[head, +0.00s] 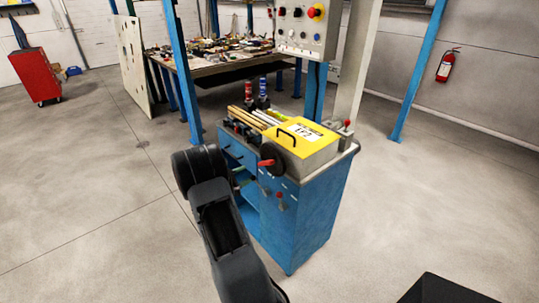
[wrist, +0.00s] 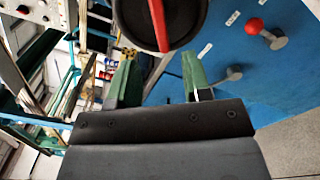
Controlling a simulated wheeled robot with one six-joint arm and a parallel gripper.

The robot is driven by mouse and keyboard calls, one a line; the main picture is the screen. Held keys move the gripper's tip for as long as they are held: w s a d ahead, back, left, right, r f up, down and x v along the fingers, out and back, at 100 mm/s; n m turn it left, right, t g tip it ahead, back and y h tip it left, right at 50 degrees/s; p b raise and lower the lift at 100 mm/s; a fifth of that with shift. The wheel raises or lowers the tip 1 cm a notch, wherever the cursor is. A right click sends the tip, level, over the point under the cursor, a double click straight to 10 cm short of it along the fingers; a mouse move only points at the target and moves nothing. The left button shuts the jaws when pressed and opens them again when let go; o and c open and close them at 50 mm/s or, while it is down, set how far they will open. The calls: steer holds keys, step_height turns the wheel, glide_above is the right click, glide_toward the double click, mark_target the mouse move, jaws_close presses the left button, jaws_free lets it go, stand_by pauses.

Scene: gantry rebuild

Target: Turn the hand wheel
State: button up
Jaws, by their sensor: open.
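The hand wheel (head: 275,151) is a black disc with a red bar on it, on the blue cabinet's front just below the yellow box. In the wrist view the wheel (wrist: 187,22) fills the top middle, cut off by the upper edge, with its red bar (wrist: 159,22) running nearly upright. My gripper (head: 243,176) is close to the wheel, at its lower left in the head view. In the wrist view my gripper's green fingers (wrist: 158,75) are spread with nothing between them, and the wheel lies just beyond their tips. I cannot tell whether they touch it.
A red-knobbed lever (wrist: 257,27) and a grey lever (wrist: 230,74) stick out of the blue cabinet (head: 307,225) near the wheel. The yellow box (head: 300,146) sits on top. A control panel (head: 305,27) stands behind. The floor around the cabinet is clear.

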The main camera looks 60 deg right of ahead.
mark_target(270, 162)
steer(key=p+x, duration=0.3)
steer(key=x, duration=1)
steer(key=shift+d, duration=0.15)
jaws_close()
